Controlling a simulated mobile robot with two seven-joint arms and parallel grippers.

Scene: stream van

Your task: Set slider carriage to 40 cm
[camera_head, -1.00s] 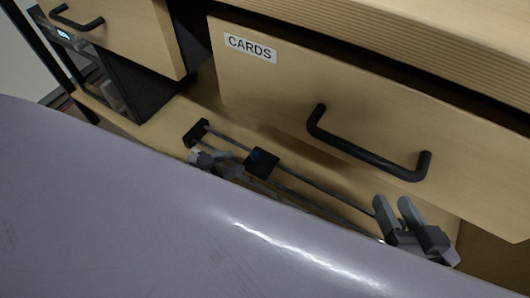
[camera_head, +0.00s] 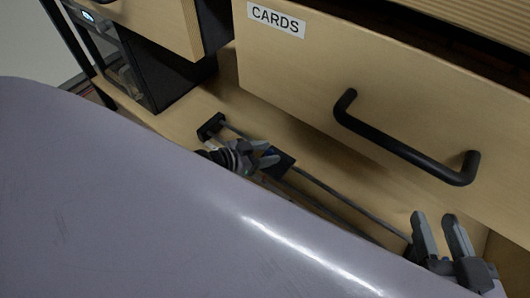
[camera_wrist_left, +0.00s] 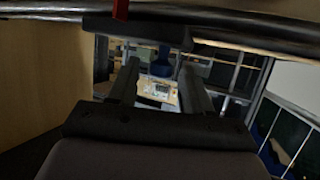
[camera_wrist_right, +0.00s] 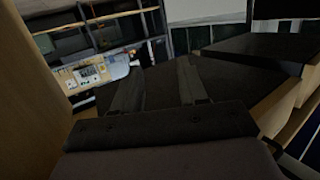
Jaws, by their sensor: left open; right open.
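The slider has thin dark rails (camera_head: 340,200) running diagonally below the CARDS drawer, with a black end block (camera_head: 210,126) at the left. In the left wrist view a dark block with a red strip (camera_wrist_left: 135,30), seemingly the carriage, crosses above the open fingers (camera_wrist_left: 158,85). My right gripper (camera_head: 440,222) is open and empty at the rail's right end. No scale is readable.
The CARDS drawer (camera_head: 300,75) with its black handle (camera_head: 405,145) overhangs the slider. A lavender glossy surface (camera_head: 150,200) fills the foreground and hides the slider's near side. Another drawer front (camera_head: 165,25) is at the upper left. Bare wooden shelf (camera_head: 180,122) lies left of the end block.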

